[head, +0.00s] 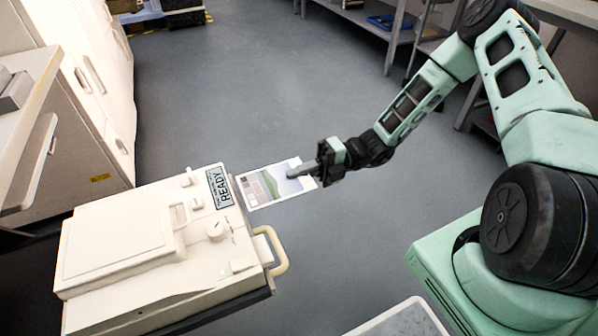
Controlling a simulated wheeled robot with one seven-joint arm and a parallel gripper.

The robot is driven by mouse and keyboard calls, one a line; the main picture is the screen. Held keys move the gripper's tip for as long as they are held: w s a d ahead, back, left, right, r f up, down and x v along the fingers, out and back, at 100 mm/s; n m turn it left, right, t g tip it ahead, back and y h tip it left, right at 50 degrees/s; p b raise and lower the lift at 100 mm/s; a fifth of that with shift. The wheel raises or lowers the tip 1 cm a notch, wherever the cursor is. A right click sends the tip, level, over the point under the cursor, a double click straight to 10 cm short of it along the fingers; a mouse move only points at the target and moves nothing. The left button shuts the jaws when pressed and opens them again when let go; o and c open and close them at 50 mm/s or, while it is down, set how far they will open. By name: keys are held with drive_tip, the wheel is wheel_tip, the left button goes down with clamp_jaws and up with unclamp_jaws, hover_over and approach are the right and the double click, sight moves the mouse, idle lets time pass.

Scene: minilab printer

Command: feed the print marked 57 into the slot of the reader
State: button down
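The print (264,188), a white-bordered sheet with a green and grey landscape picture, is held level at the right side of the reader. I cannot read a 57 on it. My gripper (296,172) is shut on the print's right end, with one finger lying over its top face. The reader (120,243) is a cream box with a dial and a display (220,187) that says READY. The print's left edge meets the reader's side beside the display in this view. The slot is not visible, and I cannot tell whether the edge is inside it.
A curved cream handle (276,252) sticks out from the reader's right side, below the print. A cream cabinet (95,75) stands at the left. Grey shelves (365,22) are at the back right. A pale tray (405,320) shows at the bottom. The floor between is clear.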

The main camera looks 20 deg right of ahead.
sight(278, 178)
drive_tip(key=shift+w+a+p, duration=0.2)
drive_tip(key=shift+a+p, duration=0.1)
drive_tip(key=shift+p, duration=0.1)
drive_tip(key=shift+a+p, duration=0.5)
drive_tip(key=shift+a, duration=0.15)
idle(0.4)
drive_tip(key=shift+a+p, duration=0.35)
drive_tip(key=shift+a, duration=0.2)
drive_tip(key=shift+a, duration=0.1)
drive_tip(key=shift+a+f+p, duration=0.1)
drive_tip(key=shift+a+p, duration=0.35)
drive_tip(key=shift+a, duration=0.35)
